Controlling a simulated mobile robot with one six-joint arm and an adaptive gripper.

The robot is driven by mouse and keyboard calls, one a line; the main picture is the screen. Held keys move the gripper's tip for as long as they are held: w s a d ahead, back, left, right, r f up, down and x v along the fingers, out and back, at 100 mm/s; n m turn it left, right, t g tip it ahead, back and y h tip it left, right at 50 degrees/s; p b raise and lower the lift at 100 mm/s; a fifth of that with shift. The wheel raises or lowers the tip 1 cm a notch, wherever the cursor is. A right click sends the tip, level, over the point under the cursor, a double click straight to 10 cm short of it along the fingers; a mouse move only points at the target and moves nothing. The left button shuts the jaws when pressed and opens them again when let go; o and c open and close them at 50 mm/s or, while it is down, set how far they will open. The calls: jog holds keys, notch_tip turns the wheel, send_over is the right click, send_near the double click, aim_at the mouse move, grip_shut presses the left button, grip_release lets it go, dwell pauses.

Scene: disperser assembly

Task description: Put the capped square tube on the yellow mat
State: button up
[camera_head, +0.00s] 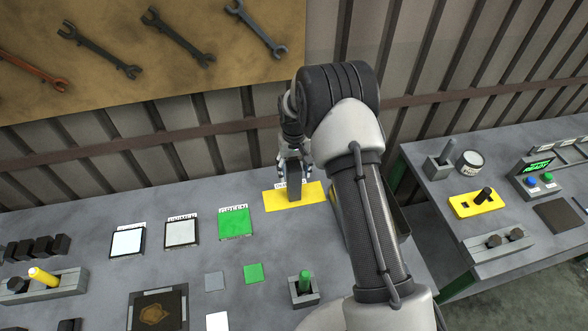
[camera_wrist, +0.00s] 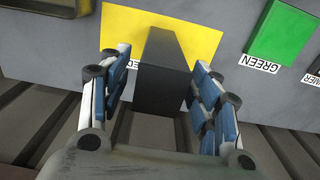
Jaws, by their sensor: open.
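The capped square tube (camera_head: 294,187) is dark grey and stands upright on the yellow mat (camera_head: 273,202). In the wrist view the tube (camera_wrist: 163,75) rises from the yellow mat (camera_wrist: 118,28) between my fingers. My gripper (camera_head: 292,167) is open around the tube. In the wrist view, the blue-padded fingers of my gripper (camera_wrist: 160,88) are on both sides of it, with a visible gap on each side. I cannot make out a separate cap. The tube and fingers hide part of the mat's label.
A holder with a green-topped piece (camera_head: 304,287) stands at the front. A second table (camera_head: 440,190) is at the right. The wall is close behind.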

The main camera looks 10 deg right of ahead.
notch_tip(320, 180, up, 12)
jog(key=shift+f+p, duration=0.25)
jog(key=shift+p, duration=0.1)
jog(key=s+r+t, duration=0.1)
jog(key=s+r, duration=0.6)
jog(key=r, duration=0.3)
jog(key=s+r+t, duration=0.1)
jog(key=s+r, duration=0.5)
jog(key=r, duration=0.3)
jog(key=s+r+t, duration=0.2)
jog(key=s, duration=2.1)
jog(key=shift+t, duration=0.3)
jog(key=shift+s, duration=0.15)
